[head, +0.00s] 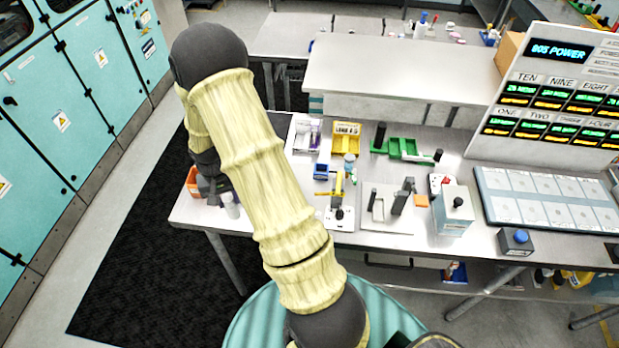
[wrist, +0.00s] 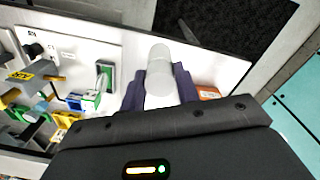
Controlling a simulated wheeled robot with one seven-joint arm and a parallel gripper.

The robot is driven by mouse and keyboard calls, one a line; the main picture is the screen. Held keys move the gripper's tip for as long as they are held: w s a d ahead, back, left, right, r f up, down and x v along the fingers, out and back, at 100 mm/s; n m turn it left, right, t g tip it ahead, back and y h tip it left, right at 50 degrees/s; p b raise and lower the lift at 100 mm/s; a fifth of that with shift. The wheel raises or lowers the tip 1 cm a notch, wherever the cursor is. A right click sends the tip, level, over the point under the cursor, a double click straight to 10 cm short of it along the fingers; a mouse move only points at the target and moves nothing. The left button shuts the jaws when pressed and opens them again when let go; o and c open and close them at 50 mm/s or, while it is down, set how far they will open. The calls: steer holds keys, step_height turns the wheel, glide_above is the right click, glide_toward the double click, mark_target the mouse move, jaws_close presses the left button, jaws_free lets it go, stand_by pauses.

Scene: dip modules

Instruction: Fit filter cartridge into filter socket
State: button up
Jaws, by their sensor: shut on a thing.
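A pale white cylinder, which looks like the filter cartridge (wrist: 159,62), stands up between the dark fingers of my gripper (wrist: 158,88) in the wrist view. In the head view the white cartridge (head: 231,206) shows below my gripper (head: 214,186), over the left end of the workbench. The gripper is shut on it. My arm hides part of the bench in the head view. I cannot tell for sure which fixture is the filter socket; several small modules stand on the bench to the right of the gripper, among them a blue one (head: 321,171) and a yellow tray (head: 345,138).
An orange bin (head: 193,181) sits beside the gripper at the bench's left end. A green tray (head: 404,148), a grey box (head: 453,211) and a tall display panel (head: 560,85) stand farther right. A dark mat (head: 130,235) covers the floor to the left.

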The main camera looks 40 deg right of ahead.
steer(key=a+f+n+b, duration=0.2)
steer(key=f+b, duration=0.3)
steer(key=f, duration=0.4)
steer(key=a+f+n+b, duration=0.3)
steer(key=a+f+b, duration=0.1)
steer(key=f, duration=0.6)
steer(key=shift+s+a+b, duration=0.3)
steer(key=shift+a+b, duration=0.1)
steer(key=shift+a, duration=0.3)
steer(key=shift+r, duration=0.1)
steer(key=shift+a, duration=0.1)
steer(key=shift+s, duration=0.1)
